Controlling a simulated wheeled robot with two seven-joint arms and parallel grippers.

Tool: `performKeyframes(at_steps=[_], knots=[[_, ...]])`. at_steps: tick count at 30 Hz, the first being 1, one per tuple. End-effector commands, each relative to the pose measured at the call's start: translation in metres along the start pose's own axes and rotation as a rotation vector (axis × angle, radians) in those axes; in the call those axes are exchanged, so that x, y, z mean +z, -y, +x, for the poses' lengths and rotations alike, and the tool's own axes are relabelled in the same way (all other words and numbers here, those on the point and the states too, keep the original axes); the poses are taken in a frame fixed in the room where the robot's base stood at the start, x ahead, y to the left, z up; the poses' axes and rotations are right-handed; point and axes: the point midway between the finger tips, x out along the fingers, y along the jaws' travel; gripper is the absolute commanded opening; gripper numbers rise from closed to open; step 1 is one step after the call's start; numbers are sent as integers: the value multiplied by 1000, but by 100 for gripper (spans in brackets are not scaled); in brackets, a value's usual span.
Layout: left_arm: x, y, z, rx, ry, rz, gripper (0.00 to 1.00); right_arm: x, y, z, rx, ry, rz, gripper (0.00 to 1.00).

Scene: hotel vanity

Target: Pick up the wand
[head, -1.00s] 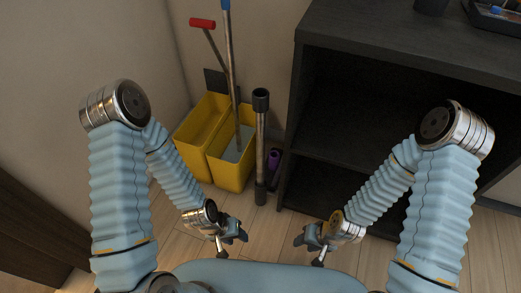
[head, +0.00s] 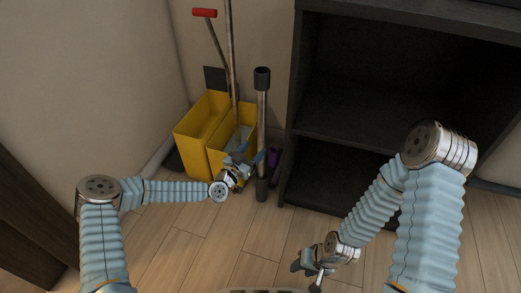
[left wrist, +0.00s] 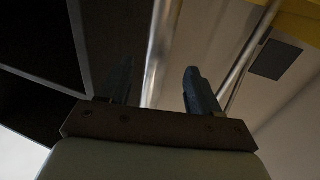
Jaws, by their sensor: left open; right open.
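The wand (head: 262,118), a metal tube with black ends, stands upright on the floor beside the yellow bucket and left of the dark shelf. My left gripper (head: 250,163) is open near its lower part, in front of the bucket. In the left wrist view, the wand's bright tube (left wrist: 159,45) shows between the two open fingers (left wrist: 160,88); I cannot tell whether they touch it. My right gripper (head: 309,267) is open and empty, low at the front, away from the wand.
The yellow bucket (head: 192,142) holds a mop handle (head: 231,60). A red-ended handle (head: 205,13) rises behind it. A purple item (head: 273,160) is by the dark shelf (head: 292,130). The wooden floor in front is clear.

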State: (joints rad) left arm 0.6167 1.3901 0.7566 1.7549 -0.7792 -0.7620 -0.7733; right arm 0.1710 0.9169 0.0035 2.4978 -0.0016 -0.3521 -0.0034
Motion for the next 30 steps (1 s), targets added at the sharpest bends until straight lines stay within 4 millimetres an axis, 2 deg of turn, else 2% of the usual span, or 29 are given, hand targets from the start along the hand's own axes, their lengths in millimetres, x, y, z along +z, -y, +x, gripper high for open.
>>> performKeyframes(at_steps=[3,8,15,18,24,26,30], knots=[[1,0,16,0,1,-1,63,0,0,2,0,1,0,43],[0,-2,29,1,2,-3,63,0,0,2,-1,1,0,43],[-1,-4,66,1,2,-3,63,1,-1,6,-1,2,0,43],[-1,-4,72,2,3,-3,63,1,-1,6,-2,3,0,43],[-2,-4,73,2,4,-3,63,1,-1,6,-2,3,-1,43],[-2,-4,73,2,4,-3,55,1,-1,6,-2,3,-1,43],[-2,-4,73,2,4,-3,34,1,-1,6,-2,3,-1,43]])
